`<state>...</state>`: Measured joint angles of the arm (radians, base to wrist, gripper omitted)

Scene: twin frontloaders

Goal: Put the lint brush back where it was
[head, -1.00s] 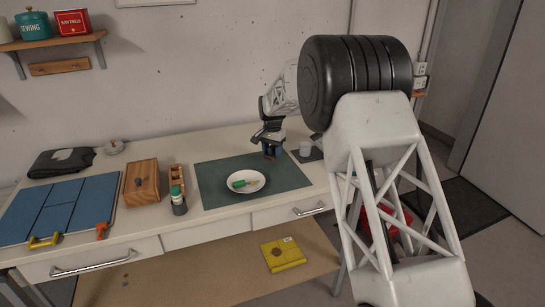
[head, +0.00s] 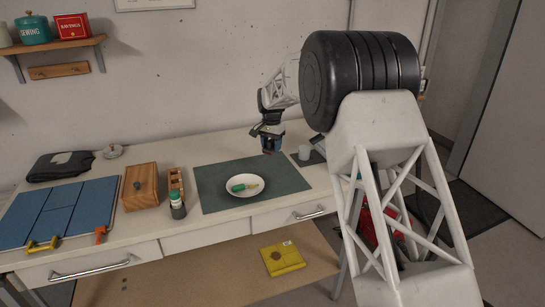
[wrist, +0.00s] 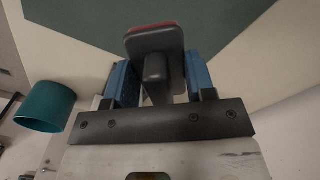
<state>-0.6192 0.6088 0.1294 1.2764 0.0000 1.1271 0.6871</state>
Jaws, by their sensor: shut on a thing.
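My gripper (head: 270,146) is above the back right part of the grey-green mat (head: 215,203). Its blue fingers also show in the wrist view (wrist: 162,88), shut on a dark grey brush-like thing with a red edge, which I take as the lint brush (wrist: 155,45). Its head stands out beyond the fingertips and its stem lies between them. In the head view the brush is small and mostly hidden by the gripper. I cannot tell whether it touches anything.
A white plate (head: 232,193) with a green-handled thing lies on the mat. A pale cup (head: 304,152) stands right of the gripper. A wooden box (head: 141,187), a green-capped bottle (head: 177,205), blue panels (head: 58,210) and a dark folded cloth (head: 62,165) are to the left.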

